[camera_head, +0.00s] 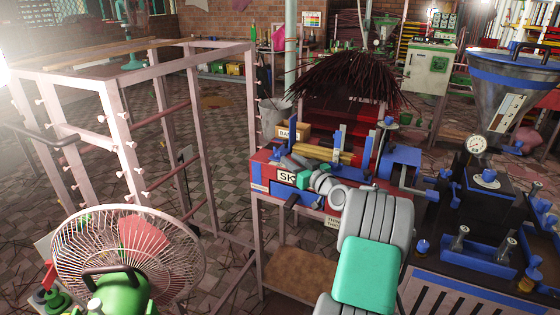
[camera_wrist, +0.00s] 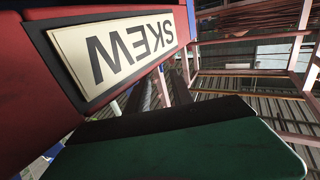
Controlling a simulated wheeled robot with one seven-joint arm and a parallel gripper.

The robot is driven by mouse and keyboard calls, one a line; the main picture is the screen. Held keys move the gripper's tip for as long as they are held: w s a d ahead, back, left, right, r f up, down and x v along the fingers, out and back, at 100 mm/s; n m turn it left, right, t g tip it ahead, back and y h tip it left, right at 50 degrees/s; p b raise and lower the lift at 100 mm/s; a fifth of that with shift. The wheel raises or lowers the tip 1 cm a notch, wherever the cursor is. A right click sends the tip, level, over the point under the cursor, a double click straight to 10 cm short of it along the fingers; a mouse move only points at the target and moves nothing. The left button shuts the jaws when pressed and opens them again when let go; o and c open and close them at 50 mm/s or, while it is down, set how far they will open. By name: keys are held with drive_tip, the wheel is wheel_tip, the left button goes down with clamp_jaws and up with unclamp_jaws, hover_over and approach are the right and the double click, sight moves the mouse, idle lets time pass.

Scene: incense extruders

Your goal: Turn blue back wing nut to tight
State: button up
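The red and blue machine with the SKEW plate (camera_head: 286,178) stands in the middle of the head view. Several blue upright parts (camera_head: 338,146) rise from its top, and a blue piece (camera_head: 388,122) sits on a post at its back right. I cannot tell which blue part is the back wing nut. My gripper (camera_head: 292,163) is at the machine's front, above the SKEW plate; its fingertips are small and unclear there. In the wrist view a green and black part of my gripper fills the bottom, close to the upside-down SKEW plate (camera_wrist: 115,48). No wing nut shows there.
A bundle of dark sticks (camera_head: 345,85) stands behind the machine. A pink rack (camera_head: 115,125) and a fan (camera_head: 128,250) are at the left. A blue and black machine with a metal hopper (camera_head: 512,88) is close at the right. Tiled floor is open behind the rack.

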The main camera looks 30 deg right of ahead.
sight(277, 152)
drive_tip(key=w, duration=0.7)
drive_tip(key=shift+a+r, duration=0.1)
drive_tip(key=shift+a, duration=0.05)
clamp_jaws()
